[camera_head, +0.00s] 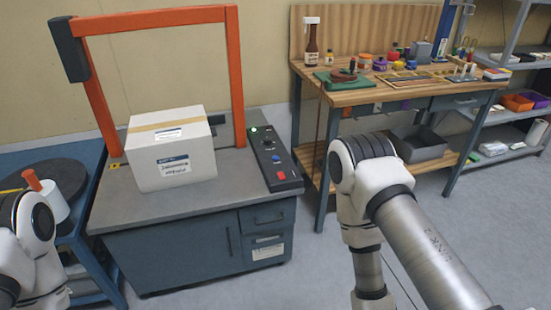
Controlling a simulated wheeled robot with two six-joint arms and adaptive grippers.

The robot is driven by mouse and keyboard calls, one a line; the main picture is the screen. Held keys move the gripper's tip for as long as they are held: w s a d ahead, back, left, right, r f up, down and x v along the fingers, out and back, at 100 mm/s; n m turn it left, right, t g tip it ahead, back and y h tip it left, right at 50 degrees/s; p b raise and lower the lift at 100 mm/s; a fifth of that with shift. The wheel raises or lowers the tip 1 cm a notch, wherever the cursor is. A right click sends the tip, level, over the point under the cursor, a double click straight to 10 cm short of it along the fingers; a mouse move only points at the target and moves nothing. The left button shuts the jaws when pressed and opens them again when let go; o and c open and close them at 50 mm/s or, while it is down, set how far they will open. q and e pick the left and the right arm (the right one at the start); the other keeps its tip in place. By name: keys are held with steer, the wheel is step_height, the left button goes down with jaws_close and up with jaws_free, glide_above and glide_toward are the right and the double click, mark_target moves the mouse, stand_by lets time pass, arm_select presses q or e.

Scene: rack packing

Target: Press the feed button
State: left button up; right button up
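A dark control panel (271,156) lies on the right side of a grey machine table (121,196). It has a lit green light (254,130) at its far end, a blue button (276,158) in the middle and a red button (281,175) near its front end. A small dark knob shows between the green light and the blue button. The labels are too small to read, so I cannot tell which one is the feed button. Parts of both my arms show at the lower left and lower right, but neither gripper is in view. Nothing touches the panel.
A white carton (172,162) sits on the machine table under an orange arch (160,18). A wooden workbench (350,97) with tools and jars stands behind right. A shelf rack (510,115) is at the far right. A blue stand (85,240) holding a white cup is at left.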

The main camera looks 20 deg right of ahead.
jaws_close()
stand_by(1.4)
